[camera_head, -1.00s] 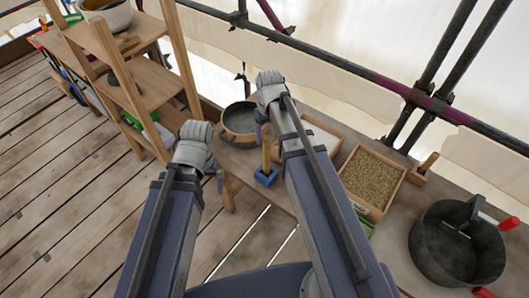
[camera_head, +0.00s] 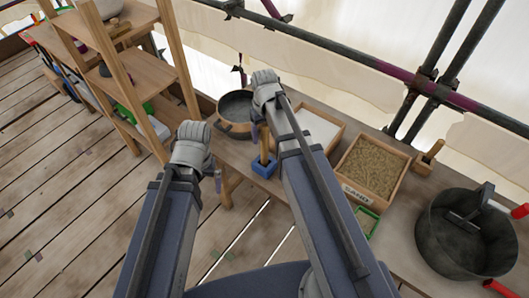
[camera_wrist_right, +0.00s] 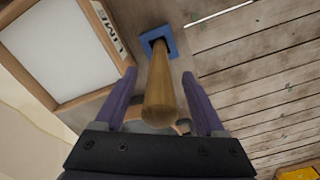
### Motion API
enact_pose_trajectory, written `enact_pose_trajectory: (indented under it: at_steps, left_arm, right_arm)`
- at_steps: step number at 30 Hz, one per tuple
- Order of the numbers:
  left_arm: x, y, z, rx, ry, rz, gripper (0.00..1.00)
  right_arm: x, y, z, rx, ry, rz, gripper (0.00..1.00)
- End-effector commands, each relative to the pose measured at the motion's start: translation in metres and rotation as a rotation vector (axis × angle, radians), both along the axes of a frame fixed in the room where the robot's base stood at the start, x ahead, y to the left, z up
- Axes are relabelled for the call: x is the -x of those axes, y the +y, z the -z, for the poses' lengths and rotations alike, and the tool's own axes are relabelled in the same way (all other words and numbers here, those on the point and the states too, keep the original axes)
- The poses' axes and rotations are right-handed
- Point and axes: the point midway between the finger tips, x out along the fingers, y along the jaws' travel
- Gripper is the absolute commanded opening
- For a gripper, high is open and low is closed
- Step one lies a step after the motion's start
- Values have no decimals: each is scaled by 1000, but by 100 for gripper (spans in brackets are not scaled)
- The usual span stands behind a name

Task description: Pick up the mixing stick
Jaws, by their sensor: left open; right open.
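The mixing stick looks to be the wooden handle (camera_head: 264,143) standing upright in a small blue holder (camera_head: 264,168) near the bench's front edge. In the right wrist view the stick (camera_wrist_right: 160,88) lies between the two purple fingers of my right gripper (camera_wrist_right: 160,92), with gaps on both sides. The blue holder (camera_wrist_right: 157,38) is beyond it. My right gripper (camera_head: 258,132) is open around the stick, its fingers partly hidden in the head view. My left gripper (camera_head: 214,174) is open and empty, left of the bench's front edge.
A round pan (camera_head: 234,128) sits behind the stick. A white-filled lime box (camera_head: 318,128), a sand box (camera_head: 371,166) and a dark bucket (camera_head: 465,235) stand to the right. A wooden shelf (camera_head: 135,75) is at left. Scaffold poles (camera_head: 350,66) run behind the bench.

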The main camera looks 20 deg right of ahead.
Motion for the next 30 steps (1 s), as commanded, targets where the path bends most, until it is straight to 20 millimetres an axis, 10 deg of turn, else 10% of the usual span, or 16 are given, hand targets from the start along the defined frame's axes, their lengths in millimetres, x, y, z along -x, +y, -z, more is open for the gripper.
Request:
enact_pose_trajectory:
  at_steps: [11, 30]
  left_arm:
    - [0, 0, 12, 0, 0, 0, 100]
    - [0, 0, 12, 0, 0, 0, 100]
  right_arm:
    - [0, 0, 12, 0, 0, 0, 71]
    - [0, 0, 12, 0, 0, 0, 0]
